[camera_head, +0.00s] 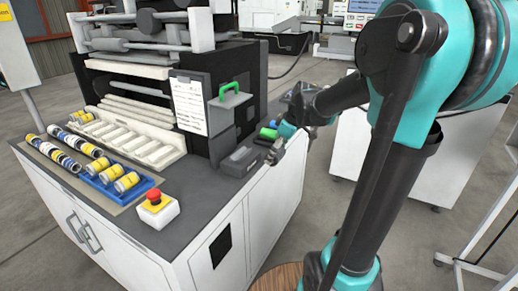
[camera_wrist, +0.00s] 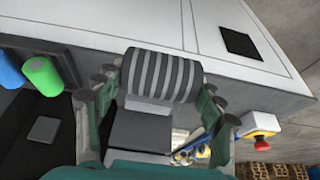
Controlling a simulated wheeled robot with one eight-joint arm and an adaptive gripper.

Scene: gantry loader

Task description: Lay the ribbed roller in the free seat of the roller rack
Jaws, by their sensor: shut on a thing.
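The ribbed roller (camera_wrist: 163,76), striped dark and light grey, lies crosswise between the fingertips of my gripper (camera_wrist: 160,88) in the wrist view. My gripper is shut on it. In the head view my gripper (camera_head: 284,134) is at the right end of the counter, and the roller cannot be made out there. A dark rack (camera_wrist: 68,68) holds a green roller (camera_wrist: 42,75) and a blue roller (camera_wrist: 9,72), left of the ribbed roller in the wrist view. The green roller (camera_head: 268,133) also shows beside my gripper in the head view. The free seat is not clearly visible.
A red stop button (camera_head: 154,199) stands at the front corner. A blue tray (camera_head: 110,184) with yellow-banded cylinders and a pale slotted tray (camera_head: 150,152) lie left. A machine with a clipboard (camera_head: 189,105) stands behind.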

